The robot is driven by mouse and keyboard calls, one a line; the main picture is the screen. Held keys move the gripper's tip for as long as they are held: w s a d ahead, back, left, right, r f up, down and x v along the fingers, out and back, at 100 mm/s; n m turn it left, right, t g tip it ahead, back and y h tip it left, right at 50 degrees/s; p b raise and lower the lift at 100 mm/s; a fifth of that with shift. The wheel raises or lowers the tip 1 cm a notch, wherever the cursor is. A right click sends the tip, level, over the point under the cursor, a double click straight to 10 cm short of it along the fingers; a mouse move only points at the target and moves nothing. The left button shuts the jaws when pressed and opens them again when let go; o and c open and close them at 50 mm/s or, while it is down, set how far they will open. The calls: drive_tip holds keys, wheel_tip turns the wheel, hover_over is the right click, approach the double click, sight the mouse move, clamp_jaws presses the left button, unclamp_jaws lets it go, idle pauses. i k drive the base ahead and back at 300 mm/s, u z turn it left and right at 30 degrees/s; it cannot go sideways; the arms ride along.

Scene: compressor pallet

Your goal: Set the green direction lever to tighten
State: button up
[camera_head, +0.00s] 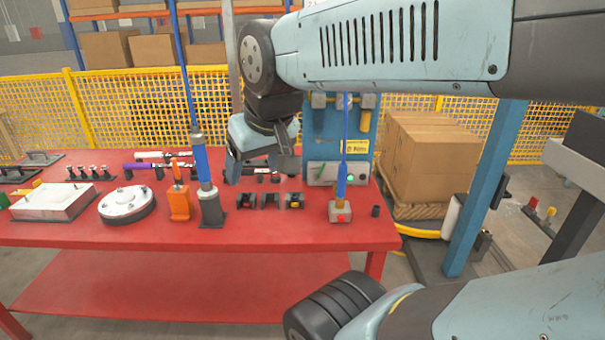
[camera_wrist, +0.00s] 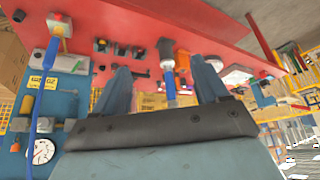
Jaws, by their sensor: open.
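A small green part (camera_head: 350,177) shows on the side of the blue hose-fed tool (camera_head: 341,186), which stands upright in a small block at the table's right. A second green piece (camera_head: 320,172) lies at the grey box behind it. Which one is the direction lever, and its setting, I cannot tell. My gripper (camera_head: 263,160) is above the back of the table, left of the blue tool and apart from it. Its two fingers are spread and empty in the wrist view (camera_wrist: 163,85). The tool also shows there at the upper left (camera_wrist: 55,45).
The red table (camera_head: 160,226) holds black holders (camera_head: 270,201), another blue tool (camera_head: 204,180), an orange tool (camera_head: 180,203) and a round metal flange (camera_head: 127,203). A blue panel (camera_head: 318,138) stands behind. Cardboard boxes (camera_head: 425,155) are at right. The table's front strip is clear.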

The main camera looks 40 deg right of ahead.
sight(316, 176)
drive_tip(key=u, duration=0.05)
drive_tip(key=i, duration=0.15)
drive_tip(key=z, duration=3.05)
drive_tip(key=k, duration=1.3)
drive_tip(key=u, duration=0.25)
drive_tip(key=i, duration=0.8)
drive_tip(key=u, duration=0.8)
drive_tip(key=i, duration=0.75)
drive_tip(key=u, duration=0.4)
